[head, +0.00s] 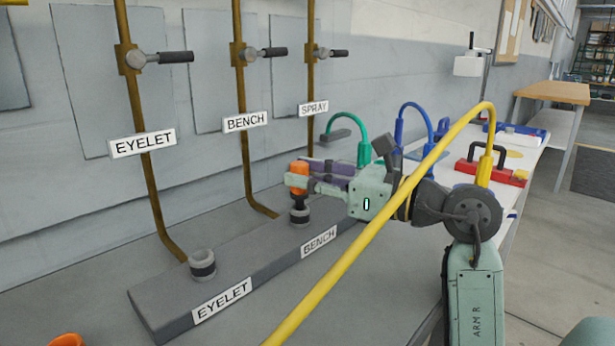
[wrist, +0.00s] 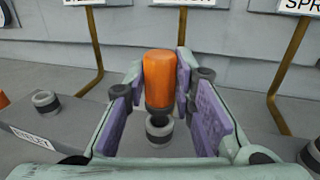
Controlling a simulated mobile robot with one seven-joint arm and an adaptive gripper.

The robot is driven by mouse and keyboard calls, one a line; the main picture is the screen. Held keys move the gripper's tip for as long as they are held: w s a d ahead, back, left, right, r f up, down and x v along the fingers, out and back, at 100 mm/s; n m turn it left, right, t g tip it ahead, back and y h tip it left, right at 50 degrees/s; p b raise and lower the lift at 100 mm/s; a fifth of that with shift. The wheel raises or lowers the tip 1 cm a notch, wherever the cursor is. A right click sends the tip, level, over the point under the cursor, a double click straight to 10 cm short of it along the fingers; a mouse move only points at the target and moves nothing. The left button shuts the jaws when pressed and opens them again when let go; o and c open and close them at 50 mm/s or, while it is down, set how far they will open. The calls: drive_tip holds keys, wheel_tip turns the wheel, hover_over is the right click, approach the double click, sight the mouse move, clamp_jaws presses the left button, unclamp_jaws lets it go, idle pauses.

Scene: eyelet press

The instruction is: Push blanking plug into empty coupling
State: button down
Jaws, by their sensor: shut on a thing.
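The blanking plug (head: 299,169) has an orange body and a dark lower end. My gripper (head: 300,183) is shut on it and holds it upright; the plug (wrist: 160,78) stands between purple finger pads in the wrist view. Directly below is the grey, dark-banded coupling (head: 299,218) at the BENCH label, also in the wrist view (wrist: 159,131). The plug's dark end is at or just above its mouth; I cannot tell whether they touch. The EYELET coupling (head: 202,264) stands open on the block's near end, with no plug in it.
The couplings stand on a long grey block (head: 245,275). Brass pipes with valve handles (head: 160,58) rise behind it, labelled EYELET, BENCH and SPRAY. A yellow hose (head: 365,223) crosses in front of my arm. An orange object (head: 66,340) shows at bottom left.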

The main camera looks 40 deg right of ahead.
drive_tip(key=shift+f+b, duration=1)
drive_tip(key=shift+f, duration=0.05)
drive_tip(key=c, duration=1.3)
unclamp_jaws()
drive_tip(key=shift+r, duration=0.15)
drive_tip(key=shift+r+p, duration=1.45)
drive_tip(key=shift+r, duration=1)
drive_tip(key=shift+f, duration=0.1)
